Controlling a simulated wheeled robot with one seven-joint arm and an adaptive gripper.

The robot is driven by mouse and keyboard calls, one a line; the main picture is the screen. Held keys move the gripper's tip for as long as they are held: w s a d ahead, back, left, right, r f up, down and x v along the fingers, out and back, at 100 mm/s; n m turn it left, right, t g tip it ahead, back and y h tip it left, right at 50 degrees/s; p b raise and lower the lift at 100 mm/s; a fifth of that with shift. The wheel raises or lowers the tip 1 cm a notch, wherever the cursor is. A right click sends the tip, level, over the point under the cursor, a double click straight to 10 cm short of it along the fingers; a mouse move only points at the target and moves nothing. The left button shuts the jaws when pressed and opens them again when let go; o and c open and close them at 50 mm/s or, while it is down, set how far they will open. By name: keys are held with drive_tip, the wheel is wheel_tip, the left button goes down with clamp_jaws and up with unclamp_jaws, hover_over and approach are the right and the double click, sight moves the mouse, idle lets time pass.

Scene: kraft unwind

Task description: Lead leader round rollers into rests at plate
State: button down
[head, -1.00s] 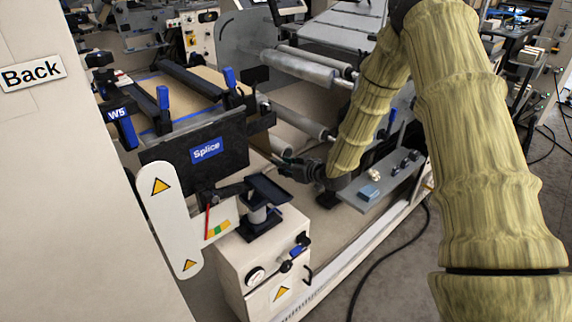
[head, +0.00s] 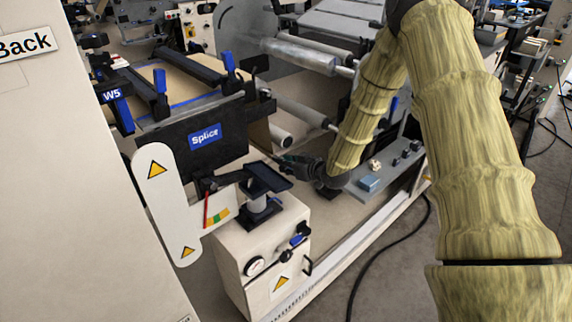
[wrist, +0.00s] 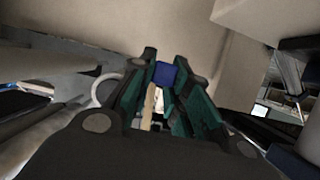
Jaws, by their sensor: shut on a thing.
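My gripper (head: 288,160) is low beside the right end of the black plate marked Splice (head: 232,121). In the wrist view my gripper (wrist: 168,88) is shut on a small blue piece (wrist: 166,74) between its green-lined fingers. A narrow tan strip (wrist: 149,105) shows below that piece; I cannot tell whether it is joined to it. Grey rollers show behind my gripper: an upper one (head: 300,56), a middle one (head: 302,112) and a lower one (head: 281,137). The leader's path round them and the rests cannot be made out clearly.
A cream cabinet (head: 245,255) with a black-topped post (head: 262,180) stands close in front of my gripper. A grey shelf (head: 385,165) with small parts lies to its right. A white panel marked Back (head: 80,180) fills the left. A black cable (head: 385,245) lies on the floor.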

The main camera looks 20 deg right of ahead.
drive_tip(key=shift+w+d+f, duration=0.25)
drive_tip(key=shift+d+f, duration=0.35)
drive_tip(key=shift+d, duration=0.15)
drive_tip(key=w+d, duration=0.3)
drive_tip(key=d, duration=0.4)
drive_tip(key=shift+d+p, duration=0.4)
drive_tip(key=shift+w+d+r+p, duration=0.15)
drive_tip(key=shift+d+r+p, duration=0.25)
drive_tip(key=shift+r+p, duration=0.25)
drive_tip(key=shift+w+d+r+p, duration=0.1)
drive_tip(key=shift+d+r+p, duration=0.35)
drive_tip(key=shift+r, duration=0.35)
drive_tip(key=shift+w+d+r+p, duration=0.15)
drive_tip(key=shift+d+r+p, duration=0.3)
drive_tip(key=shift+r, duration=0.25)
